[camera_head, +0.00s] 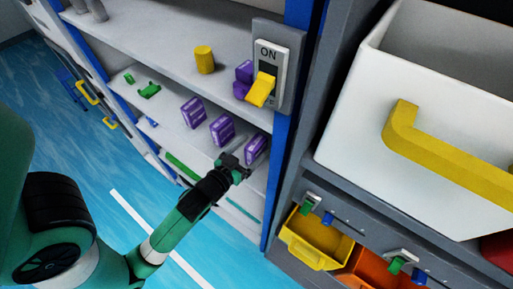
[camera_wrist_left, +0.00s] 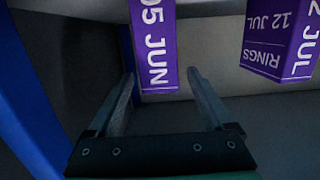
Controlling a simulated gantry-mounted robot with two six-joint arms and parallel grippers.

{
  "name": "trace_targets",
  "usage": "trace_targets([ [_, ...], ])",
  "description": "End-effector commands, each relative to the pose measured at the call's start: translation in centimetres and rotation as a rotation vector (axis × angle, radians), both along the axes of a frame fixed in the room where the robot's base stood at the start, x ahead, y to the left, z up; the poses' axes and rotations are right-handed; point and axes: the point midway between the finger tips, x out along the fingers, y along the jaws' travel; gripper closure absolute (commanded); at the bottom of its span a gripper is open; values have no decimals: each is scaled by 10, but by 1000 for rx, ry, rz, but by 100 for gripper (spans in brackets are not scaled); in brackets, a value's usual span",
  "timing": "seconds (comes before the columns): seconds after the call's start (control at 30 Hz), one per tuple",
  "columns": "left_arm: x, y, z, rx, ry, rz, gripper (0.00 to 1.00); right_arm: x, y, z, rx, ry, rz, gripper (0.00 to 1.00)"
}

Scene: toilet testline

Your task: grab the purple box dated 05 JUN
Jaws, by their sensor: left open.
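The purple box dated 05 JUN (camera_wrist_left: 155,45) shows in the left wrist view, with white lettering on its face. It appears to be the rightmost purple box (camera_head: 257,150) on the shelf in the head view, beside the blue post. My left gripper (camera_head: 240,163) is at this box. In the left wrist view its two open fingers (camera_wrist_left: 161,73) lie on either side of the box's near end, with gaps visible. A second purple box marked RINGS 12 JUL (camera_wrist_left: 278,45) is to the right there. My right gripper is not in view.
Two more purple boxes (camera_head: 222,130) (camera_head: 193,112) stand left on the same shelf (camera_head: 170,128). A blue post (camera_head: 280,165) stands close right. Above are a yellow cylinder (camera_head: 204,60) and an ON switch (camera_head: 266,75). A yellow bin (camera_head: 315,240) is lower right.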

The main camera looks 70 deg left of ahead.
Motion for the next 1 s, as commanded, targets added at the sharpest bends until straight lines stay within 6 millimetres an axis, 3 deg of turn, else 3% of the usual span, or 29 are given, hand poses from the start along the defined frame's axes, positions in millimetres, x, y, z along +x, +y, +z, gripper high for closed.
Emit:
trace_targets([
  [0.13,5,4,1,0,0,1,15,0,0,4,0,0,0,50],
  [0.4,39,28,-3,0,0,0,15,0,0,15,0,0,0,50],
  [0.67,42,30,-5,0,0,-2,15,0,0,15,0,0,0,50],
  [1.0,42,30,-5,0,0,-2,76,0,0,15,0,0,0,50],
])
